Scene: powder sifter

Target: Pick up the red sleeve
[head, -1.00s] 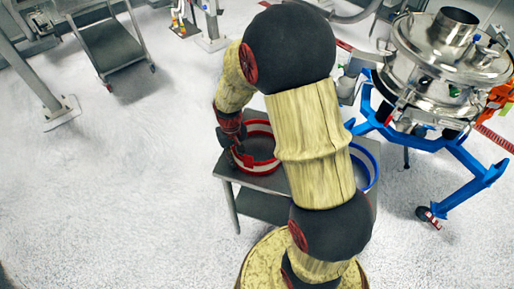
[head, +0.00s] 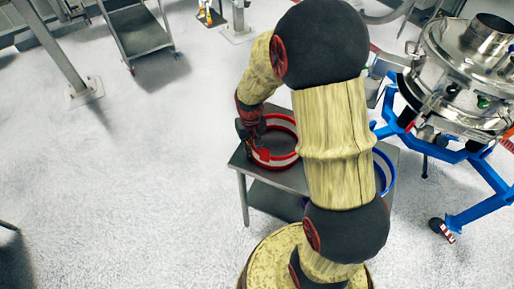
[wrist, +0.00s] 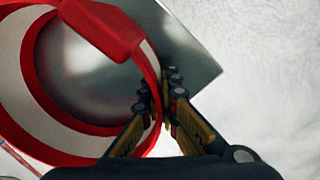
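The red sleeve (head: 288,122) is a wide ring with red and white bands and a red block on its rim. It stands on a small grey metal table (head: 238,163), and its open inside shows. In the wrist view the sleeve (wrist: 22,62) fills the left side. My gripper (wrist: 160,92) straddles its wall, one finger inside and one outside. The fingers look closed in on the wall. In the head view my gripper (head: 247,136) is at the sleeve's left side, partly blending with the dark arm parts.
A blue and white ring (head: 388,172) stands on the table's right, partly hidden by my arm. A steel sifter (head: 465,65) on a blue wheeled frame (head: 480,175) is at the right. A grey cart (head: 140,32) is at the back left.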

